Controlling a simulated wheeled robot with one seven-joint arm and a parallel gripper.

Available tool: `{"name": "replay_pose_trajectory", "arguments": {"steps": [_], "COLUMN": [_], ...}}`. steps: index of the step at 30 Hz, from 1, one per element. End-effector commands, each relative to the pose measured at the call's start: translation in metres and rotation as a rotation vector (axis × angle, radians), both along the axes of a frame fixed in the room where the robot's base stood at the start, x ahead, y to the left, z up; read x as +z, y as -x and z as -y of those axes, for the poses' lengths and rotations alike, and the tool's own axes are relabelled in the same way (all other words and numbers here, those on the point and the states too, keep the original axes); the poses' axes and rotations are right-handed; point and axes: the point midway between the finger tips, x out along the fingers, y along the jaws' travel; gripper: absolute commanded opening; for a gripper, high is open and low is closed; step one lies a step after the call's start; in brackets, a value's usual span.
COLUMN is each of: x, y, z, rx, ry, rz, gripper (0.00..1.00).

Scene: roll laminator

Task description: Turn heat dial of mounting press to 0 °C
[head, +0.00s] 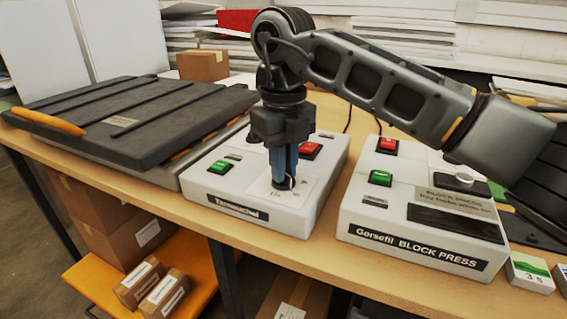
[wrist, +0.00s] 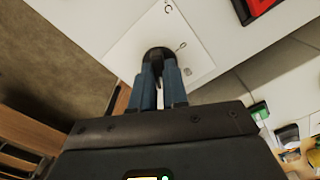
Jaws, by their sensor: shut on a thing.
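My gripper (head: 283,170) points down at the left white control box (head: 235,210), its blue fingers shut on a small dark dial (head: 287,184). In the wrist view the fingertips (wrist: 160,76) close around the black dial (wrist: 157,54), on a white plate (wrist: 118,55) with small printed marks. The fingers hide part of the dial, and I cannot read its setting. The box has a green switch (head: 219,167), a red switch (head: 310,150) and a front name label (head: 238,208). A dark flat press with an orange handle (head: 47,122) stands to its left.
A cardboard box (head: 203,65) stands behind. The wooden table's front edge (head: 300,258) is near.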

Motion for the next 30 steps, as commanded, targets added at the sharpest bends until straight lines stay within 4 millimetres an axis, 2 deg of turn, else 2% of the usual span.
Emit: {"name": "replay_pose_trajectory", "arguments": {"steps": [2, 17, 23, 30], "x": [0.0002, 0.0009, 0.001, 0.0011], "y": [0.0001, -0.0003, -0.0009, -0.0012], "z": [-0.0001, 0.0003, 0.0006, 0.0006], "rx": [0.0, 0.046, 0.16, 0.373], "ry": [0.0, 0.0, 0.002, 0.003], "rz": [0.0, 0.0, 0.002, 0.003], "gripper": [0.0, 0.0, 0.0, 0.0]}}
